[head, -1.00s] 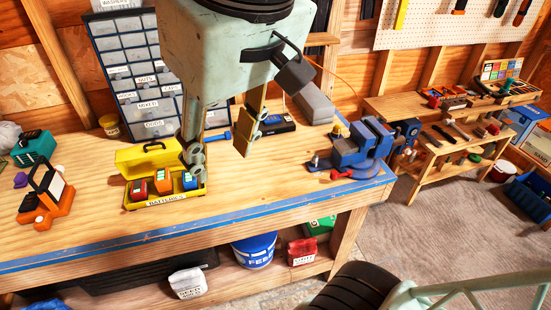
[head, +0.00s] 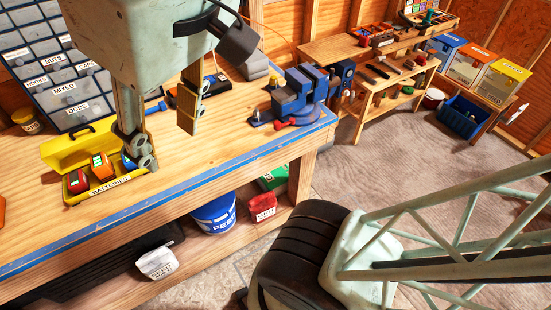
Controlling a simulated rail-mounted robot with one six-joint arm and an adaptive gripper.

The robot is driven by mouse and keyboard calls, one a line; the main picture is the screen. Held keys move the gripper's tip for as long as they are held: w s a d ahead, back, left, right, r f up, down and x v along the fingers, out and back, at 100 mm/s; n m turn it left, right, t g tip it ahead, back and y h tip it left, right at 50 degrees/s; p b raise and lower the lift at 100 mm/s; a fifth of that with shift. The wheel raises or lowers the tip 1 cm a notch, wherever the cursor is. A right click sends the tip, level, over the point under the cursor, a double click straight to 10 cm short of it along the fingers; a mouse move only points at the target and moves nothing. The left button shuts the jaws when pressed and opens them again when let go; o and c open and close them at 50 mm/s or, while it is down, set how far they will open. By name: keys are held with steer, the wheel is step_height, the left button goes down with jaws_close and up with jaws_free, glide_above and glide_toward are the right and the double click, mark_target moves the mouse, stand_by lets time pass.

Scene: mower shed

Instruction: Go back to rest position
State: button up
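My gripper (head: 166,138) hangs over the wooden workbench in the head view, fingers pointing down. Its two fingers are apart and nothing shows between them. The left fingertip overlaps the right end of the yellow battery box in the picture; I cannot tell whether it touches. The yellow box (head: 70,153) stands open on the bench, labelled BATTERIES, with red, orange and blue batteries in it. The blue battery is partly hidden by the finger.
A blue vise (head: 297,92) sits at the bench's right corner. A drawer cabinet (head: 62,75) stands behind the box. A blue bucket (head: 214,215) and a red bag (head: 262,207) are on the lower shelf. Open floor (head: 400,160) lies right of the bench.

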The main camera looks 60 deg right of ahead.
step_height(320, 180, down, 7)
steer(key=b, duration=0.6)
steer(key=shift+s, duration=0.25)
stand_by(0.9)
